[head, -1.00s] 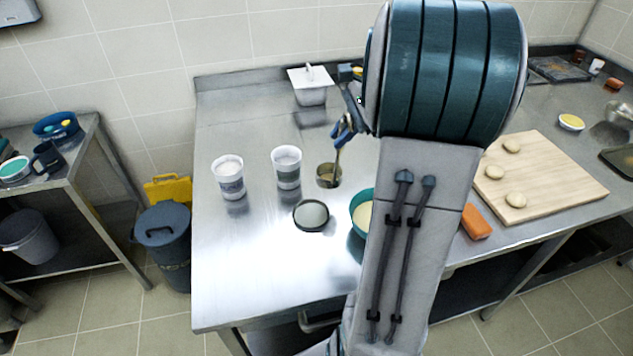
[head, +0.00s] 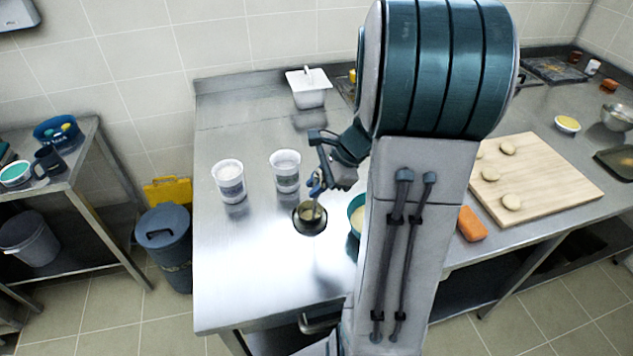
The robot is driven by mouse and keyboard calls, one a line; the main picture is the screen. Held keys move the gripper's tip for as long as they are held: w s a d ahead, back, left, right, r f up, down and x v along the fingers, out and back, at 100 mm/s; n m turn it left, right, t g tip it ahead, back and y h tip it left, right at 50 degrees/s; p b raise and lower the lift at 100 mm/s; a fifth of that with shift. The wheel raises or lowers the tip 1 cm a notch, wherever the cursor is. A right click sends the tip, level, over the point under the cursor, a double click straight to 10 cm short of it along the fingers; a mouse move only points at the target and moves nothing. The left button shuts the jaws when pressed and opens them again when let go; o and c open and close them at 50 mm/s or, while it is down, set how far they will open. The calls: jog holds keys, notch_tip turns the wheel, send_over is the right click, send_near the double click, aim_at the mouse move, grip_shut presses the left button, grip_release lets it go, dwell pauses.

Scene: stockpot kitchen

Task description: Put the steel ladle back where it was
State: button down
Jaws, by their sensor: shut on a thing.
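The steel ladle (head: 310,212) has its round cup over the dark round dish (head: 298,228) on the steel table. Its handle rises from the cup to my gripper (head: 316,184). My gripper is shut on the upper handle, which it partly hides. I cannot tell whether the cup touches the dish or hangs just above it. A teal bowl (head: 353,206) with pale contents stands just to the right, partly hidden behind my arm.
Two white tubs (head: 229,181) (head: 286,171) stand left of my gripper. A white lidded container (head: 308,88) stands at the back. A cutting board (head: 555,190) with several pale rounds and an orange block (head: 471,224) lie right of my arm. The table's front left is clear.

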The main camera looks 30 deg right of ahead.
jog(key=c, duration=1.4)
grip_release()
jog(key=b+v, duration=0.1)
jog(key=v, duration=1)
jog(key=shift+s+a+f+n+t+h, duration=0.15)
jog(key=shift+s+a+n+h, duration=0.75)
jog(key=shift+s+a+n, duration=1.5)
jog(key=shift+s+a+f+n+t+h, duration=0.15)
jog(key=shift+s+a+n+h, duration=0.95)
jog(key=shift+a+n, duration=2.4)
jog(key=shift+s+a+f+n+h, duration=0.15)
jog(key=shift+s+a+n+h, duration=0.55)
jog(key=shift+s+a+n, duration=2.25)
jog(key=shift+w+d+n, duration=0.95)
jog(key=shift+d, duration=0.2)
